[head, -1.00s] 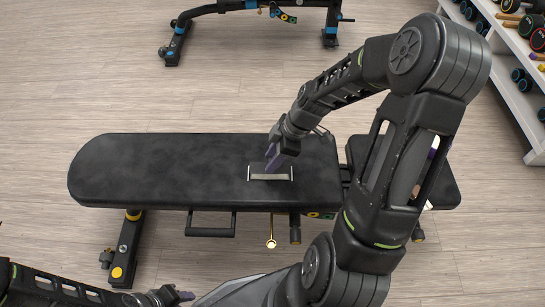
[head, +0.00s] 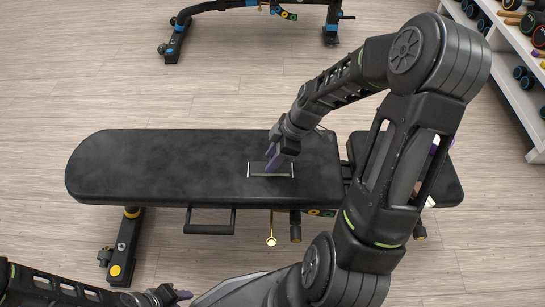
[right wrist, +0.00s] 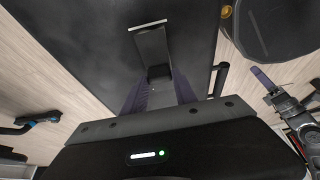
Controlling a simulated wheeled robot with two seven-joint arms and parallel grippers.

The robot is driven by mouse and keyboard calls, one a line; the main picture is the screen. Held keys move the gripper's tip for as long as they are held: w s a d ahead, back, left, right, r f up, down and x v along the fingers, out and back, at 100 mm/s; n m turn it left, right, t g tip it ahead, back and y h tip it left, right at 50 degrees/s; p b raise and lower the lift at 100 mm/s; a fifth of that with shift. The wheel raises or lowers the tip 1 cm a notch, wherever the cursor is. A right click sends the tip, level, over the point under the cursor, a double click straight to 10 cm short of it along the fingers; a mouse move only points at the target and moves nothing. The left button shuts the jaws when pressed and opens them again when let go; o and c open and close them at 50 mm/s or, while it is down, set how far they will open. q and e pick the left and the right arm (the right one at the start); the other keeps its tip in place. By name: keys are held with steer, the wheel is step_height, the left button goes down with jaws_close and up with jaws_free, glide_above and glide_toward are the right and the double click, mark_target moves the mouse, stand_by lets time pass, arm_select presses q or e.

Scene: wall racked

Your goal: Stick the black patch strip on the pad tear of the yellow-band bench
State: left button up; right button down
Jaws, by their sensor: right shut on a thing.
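The yellow-band bench (head: 120,165) has a long black pad, with yellow bands on its legs. The pad tear (head: 270,176) is toward the right part of the pad, a thin pale line framed by short pale marks. My right gripper (head: 274,162) is over it, shut on the black patch strip (right wrist: 152,46). The strip is dark and lies across the marked spot, covering most of the tear. I cannot tell whether it touches the pad. My left gripper (head: 180,294) is low in the head view, away from the bench; its jaw opening is unclear.
Another bench with blue bands (head: 180,42) stands at the back. A white rack (head: 515,75) with dumbbells is at the upper right. The wooden floor (head: 80,90) is clear between the benches.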

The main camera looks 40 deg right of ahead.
mark_target(283, 167)
steer(key=shift+f+b, duration=0.35)
stand_by(0.3)
stand_by(0.4)
steer(key=c, duration=0.9)
jaws_free()
steer(key=shift+r, duration=0.15)
steer(key=p+v, duration=0.2)
steer(key=v, duration=0.5)
steer(key=shift+d+r, duration=0.2)
steer(key=shift+r, duration=0.05)
